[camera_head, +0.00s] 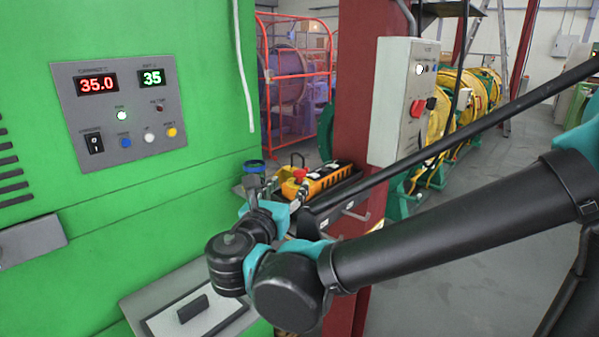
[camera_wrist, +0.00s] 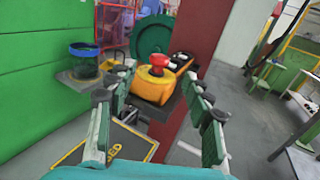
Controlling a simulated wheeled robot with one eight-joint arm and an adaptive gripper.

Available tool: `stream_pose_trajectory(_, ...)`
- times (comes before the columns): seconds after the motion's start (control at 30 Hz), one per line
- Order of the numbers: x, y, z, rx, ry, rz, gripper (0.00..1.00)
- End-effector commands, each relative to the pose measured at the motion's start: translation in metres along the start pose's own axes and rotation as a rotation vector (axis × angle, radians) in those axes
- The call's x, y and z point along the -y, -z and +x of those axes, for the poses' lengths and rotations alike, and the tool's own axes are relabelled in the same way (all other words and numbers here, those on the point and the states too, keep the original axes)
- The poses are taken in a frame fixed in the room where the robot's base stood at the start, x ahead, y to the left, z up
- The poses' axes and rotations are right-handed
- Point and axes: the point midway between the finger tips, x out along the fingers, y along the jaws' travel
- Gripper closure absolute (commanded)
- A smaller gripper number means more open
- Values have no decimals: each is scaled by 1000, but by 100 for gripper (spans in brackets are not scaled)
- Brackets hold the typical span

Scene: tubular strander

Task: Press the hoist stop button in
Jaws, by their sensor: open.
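The hoist stop button is a red mushroom button (camera_head: 299,174) on the near end of a yellow-orange hoist pendant (camera_head: 326,181). In the wrist view, the red button (camera_wrist: 158,61) stands up from the yellow pendant (camera_wrist: 153,88), roughly centred ahead between my fingers. My gripper (camera_head: 288,188) is open and empty, with its two fingers (camera_wrist: 158,76) spread to either side of the pendant's near end. I cannot tell whether a finger touches the pendant.
The pendant lies on a dark shelf (camera_head: 335,198) by a red column (camera_head: 352,100). A blue-rimmed dark cup (camera_wrist: 84,62) stands left of it. A green cabinet (camera_head: 190,190) is close on the left. A grey switch box (camera_head: 391,100) with another red control hangs above right.

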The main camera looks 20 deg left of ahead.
Motion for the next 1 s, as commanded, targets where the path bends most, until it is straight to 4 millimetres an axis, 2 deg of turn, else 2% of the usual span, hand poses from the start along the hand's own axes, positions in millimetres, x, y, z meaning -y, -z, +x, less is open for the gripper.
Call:
stream_pose_trajectory(0.3, 1, 0, 57, 0, 5, 0, 49)
stream_pose_trajectory(0.5, 1, 0, 82, 0, 3, 0, 49)
stream_pose_trajectory(0.7, 0, 0, 93, 0, 1, 0, 49)
stream_pose_trajectory(0.97, 0, 0, 94, 0, 0, 0, 49)
stream_pose_trajectory(1.0, 0, 0, 94, 0, 0, 0, 52)
